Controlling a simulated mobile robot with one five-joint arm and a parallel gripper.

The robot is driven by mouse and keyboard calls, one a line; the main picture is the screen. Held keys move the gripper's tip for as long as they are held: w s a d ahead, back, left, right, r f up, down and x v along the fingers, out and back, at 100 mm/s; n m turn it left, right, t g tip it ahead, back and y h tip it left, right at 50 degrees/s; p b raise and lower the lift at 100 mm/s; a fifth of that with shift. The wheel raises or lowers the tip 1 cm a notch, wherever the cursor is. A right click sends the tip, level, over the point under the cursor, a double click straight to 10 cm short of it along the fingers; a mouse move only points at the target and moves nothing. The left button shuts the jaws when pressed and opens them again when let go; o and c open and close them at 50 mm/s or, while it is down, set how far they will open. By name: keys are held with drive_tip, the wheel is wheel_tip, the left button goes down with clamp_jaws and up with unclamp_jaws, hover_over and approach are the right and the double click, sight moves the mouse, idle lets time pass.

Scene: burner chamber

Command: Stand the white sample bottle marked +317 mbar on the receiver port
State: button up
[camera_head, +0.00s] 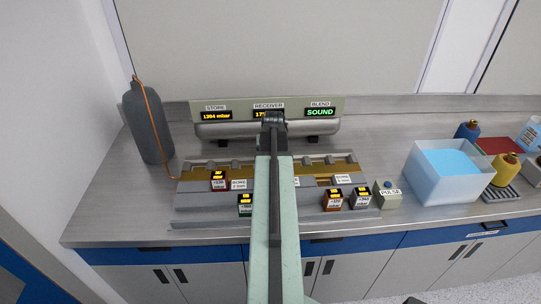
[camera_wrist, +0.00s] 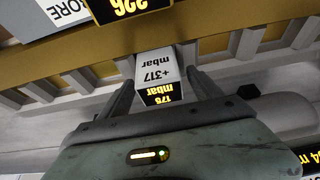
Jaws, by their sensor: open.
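In the wrist view, the white sample bottle marked +317 mbar (camera_wrist: 158,65) appears upside down, with a lit display reading 178. It sits between the two fingers of my open gripper (camera_wrist: 160,82). The bottle is beside the yellow-brown manifold strip. Its base is hidden, so I cannot tell what it stands on. In the head view my arm hides the bottle, the fingers and the middle of the manifold (camera_head: 190,214), including any port there. The RECEIVER display (camera_head: 262,114) is partly covered by my arm.
A red block (camera_head: 219,181), a green block (camera_head: 246,204), an orange block (camera_head: 333,200) and a dark block (camera_head: 362,198) stand around the manifold. A PULSE box (camera_head: 388,195) and a blue-liquid tub (camera_head: 423,188) are right. A grey cylinder (camera_head: 147,124) is left.

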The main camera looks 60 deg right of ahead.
drive_tip(key=p+v, duration=0.9)
drive_tip(key=v, duration=0.2)
drive_tip(key=shift+s+r, duration=0.1)
drive_tip(key=shift+r, duration=0.05)
drive_tip(key=w+a+n, duration=0.1)
drive_tip(key=w+a, duration=0.3)
drive_tip(key=a, duration=0.1)
drive_tip(key=w+a+n+y, duration=0.1)
drive_tip(key=w+a, duration=0.3)
drive_tip(key=w+a+f+n, duration=0.1)
drive_tip(key=w+a, duration=0.3)
drive_tip(key=a, duration=0.1)
drive_tip(key=shift+a+y, duration=0.35)
drive_tip(key=shift+y, duration=0.05)
drive_tip(key=w+a+n+g, duration=0.1)
drive_tip(key=w+a+n, duration=0.1)
drive_tip(key=a, duration=1.1)
drive_tip(key=w+a+n+y, duration=0.1)
drive_tip(key=w+a+n, duration=0.1)
drive_tip(key=a, duration=1.2)
drive_tip(key=w+a+n+g+y, duration=0.1)
drive_tip(key=w+a+n, duration=0.1)
drive_tip(key=a, duration=1.1)
drive_tip(key=shift+a+f+n+g, duration=0.2)
drive_tip(key=shift+f+n+g, duration=0.15)
drive_tip(key=shift+n, duration=0.55)
